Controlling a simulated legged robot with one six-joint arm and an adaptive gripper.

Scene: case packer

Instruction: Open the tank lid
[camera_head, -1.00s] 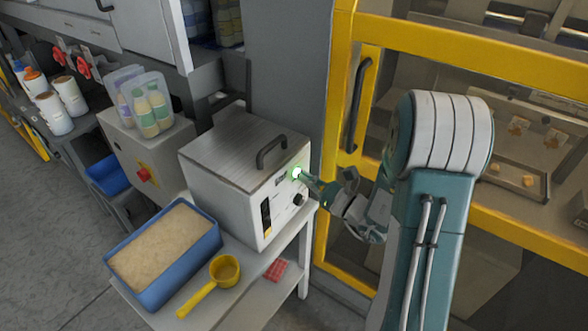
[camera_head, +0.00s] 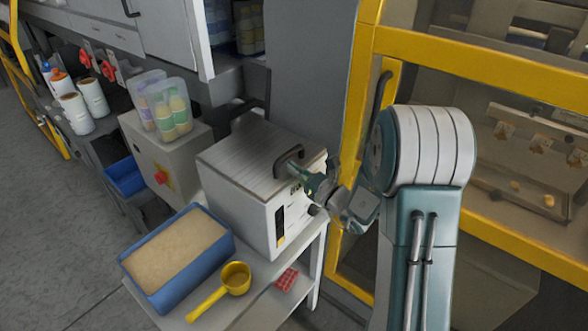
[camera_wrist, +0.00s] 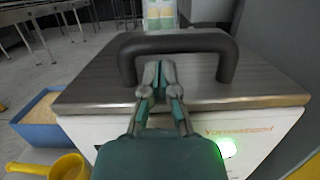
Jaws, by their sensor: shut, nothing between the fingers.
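The tank is a white box with a grey brushed-metal lid (camera_head: 243,158) on a small table, and the lid looks closed. A dark arched handle (camera_head: 288,158) stands near the lid's front right edge. The handle (camera_wrist: 180,42) spans the upper middle of the wrist view. My gripper (camera_head: 305,172) is at the tank's front, close to the handle. In the wrist view my gripper (camera_wrist: 160,72) is shut and empty, with its fingertips in front of or under the handle's bar; contact cannot be told. A green light (camera_wrist: 227,147) glows on the tank's front.
A blue bin of grainy material (camera_head: 228,243) and a yellow scoop (camera_head: 236,278) sit left of the tank, with a red-checked item (camera_head: 286,279) nearby. Bottles in clear bins (camera_head: 172,108) stand behind. A yellow-framed machine (camera_head: 362,60) bounds the right.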

